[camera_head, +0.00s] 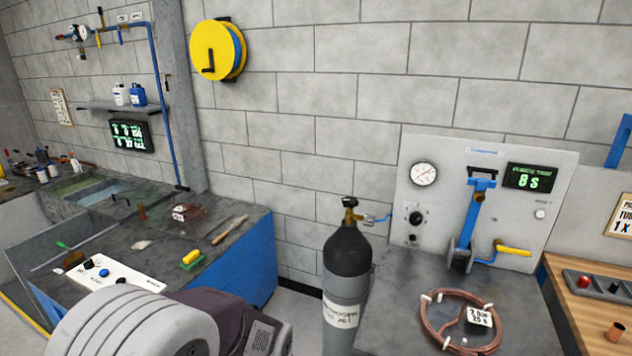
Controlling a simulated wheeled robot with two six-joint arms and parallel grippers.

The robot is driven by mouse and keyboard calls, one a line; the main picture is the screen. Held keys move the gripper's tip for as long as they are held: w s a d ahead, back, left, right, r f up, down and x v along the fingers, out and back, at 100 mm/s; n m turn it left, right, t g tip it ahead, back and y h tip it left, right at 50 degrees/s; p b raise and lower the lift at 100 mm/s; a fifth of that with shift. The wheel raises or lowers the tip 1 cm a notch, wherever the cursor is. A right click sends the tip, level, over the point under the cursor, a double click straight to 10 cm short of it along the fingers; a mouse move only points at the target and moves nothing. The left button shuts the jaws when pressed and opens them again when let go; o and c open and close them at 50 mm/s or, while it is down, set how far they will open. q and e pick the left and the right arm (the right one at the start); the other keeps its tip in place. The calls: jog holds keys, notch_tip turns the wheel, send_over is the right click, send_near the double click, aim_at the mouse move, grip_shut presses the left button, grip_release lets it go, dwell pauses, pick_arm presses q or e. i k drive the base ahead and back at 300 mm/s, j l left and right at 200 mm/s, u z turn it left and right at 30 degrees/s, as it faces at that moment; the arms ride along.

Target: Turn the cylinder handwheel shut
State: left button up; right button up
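The gas cylinder (346,285) stands upright between the two benches, with a black shoulder, a grey body and a white label. Its dark handwheel (350,202) sits on top of a brass valve (351,216). A blue fitting comes off the valve to the right, towards the test panel. Whether the handwheel is open or shut cannot be told. A grey and dark rounded part of my own body fills the bottom left. Neither gripper shows, and nothing touches the handwheel.
A grey bench (386,325) right of the cylinder carries a copper coil (430,335) and a panel (470,165) with gauge, display and yellow-handled valve. A cluttered bench (232,245) stands left. A wooden table (575,325) is far right. The wall above the handwheel is clear.

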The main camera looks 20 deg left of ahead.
aim_at(350, 201)
jog(key=i+j, duration=0.25)
jog(key=j, duration=0.15)
jog(key=i+j+u, duration=0.1)
jog(key=j, duration=0.35)
jog(key=i+j, duration=0.35)
jog(key=i+j+u, duration=0.1)
jog(key=i+j, duration=0.15)
jog(key=j, duration=0.2)
